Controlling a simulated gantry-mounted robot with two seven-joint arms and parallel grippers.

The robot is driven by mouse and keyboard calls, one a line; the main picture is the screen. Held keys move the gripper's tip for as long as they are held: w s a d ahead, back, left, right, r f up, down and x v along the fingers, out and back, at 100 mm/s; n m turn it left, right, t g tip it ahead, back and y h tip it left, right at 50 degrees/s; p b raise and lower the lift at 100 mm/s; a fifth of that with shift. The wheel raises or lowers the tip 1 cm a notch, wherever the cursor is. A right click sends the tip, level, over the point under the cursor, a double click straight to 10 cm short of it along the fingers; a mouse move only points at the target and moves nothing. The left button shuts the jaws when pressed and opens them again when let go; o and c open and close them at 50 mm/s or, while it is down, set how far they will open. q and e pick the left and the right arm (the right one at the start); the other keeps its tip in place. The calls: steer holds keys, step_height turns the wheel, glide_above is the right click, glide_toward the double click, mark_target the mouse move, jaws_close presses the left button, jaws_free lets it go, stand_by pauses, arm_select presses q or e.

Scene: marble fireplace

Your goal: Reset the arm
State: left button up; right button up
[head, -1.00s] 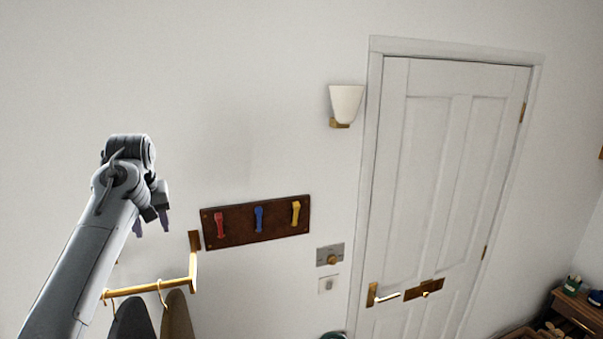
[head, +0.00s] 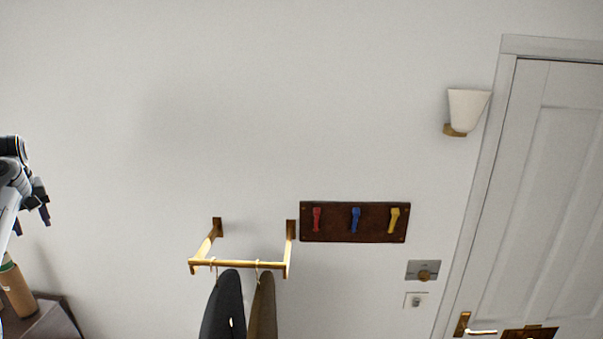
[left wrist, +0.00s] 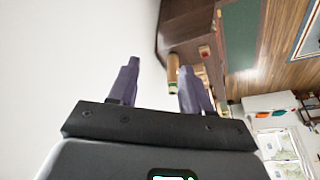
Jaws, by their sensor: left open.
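My left gripper (head: 32,220) is at the left edge of the head view, in front of the bare white wall. In the left wrist view its two dark purple fingers (left wrist: 158,88) are spread apart with nothing between them held. It is open and empty, and touches nothing that I can see. Most of the left arm is cut off by the frame edge. My right gripper is in neither view.
A brass rail (head: 240,265) with dark garments (head: 224,305) juts from the wall. Right of it are a board with coloured levers (head: 336,222), a lamp (head: 467,110) and a white door (head: 545,190). A cabinet (head: 45,322) with a tan cylinder (head: 16,290) stands lower left.

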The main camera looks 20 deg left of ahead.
arm_select(q)
steer(key=s+a, duration=0.2)
steer(key=s, duration=0.1)
steer(key=w+d+f+m+g+y, duration=0.1)
steer(key=w+d+f+m+y, duration=0.6)
steer(key=f, duration=0.5)
steer(key=s+d+f+m+t, duration=0.25)
steer(key=d+f+m, duration=0.55)
steer(key=d+f, duration=0.8)
steer(key=s+d+f+m+t+h, duration=0.1)
steer(key=s+d+f+m+h, duration=0.3)
steer(key=s+d, duration=0.65)
steer(key=s+d+f+m+t+h, duration=0.1)
steer(key=s+d+f+m, duration=0.45)
steer(key=d, duration=0.75)
steer(key=s+d+f+n+h, duration=0.2)
steer(key=d+n+h, duration=0.1)
steer(key=d, duration=0.4)
steer(key=s+d+f+n+g+h, duration=0.1)
steer(key=s+d+f+n+h, duration=0.1)
steer(key=d+n, duration=0.3)
steer(key=d, duration=0.2)
steer(key=shift+s+d+f+h, duration=0.2)
steer(key=shift+s+d+h, duration=0.15)
steer(key=shift+d+h, duration=0.05)
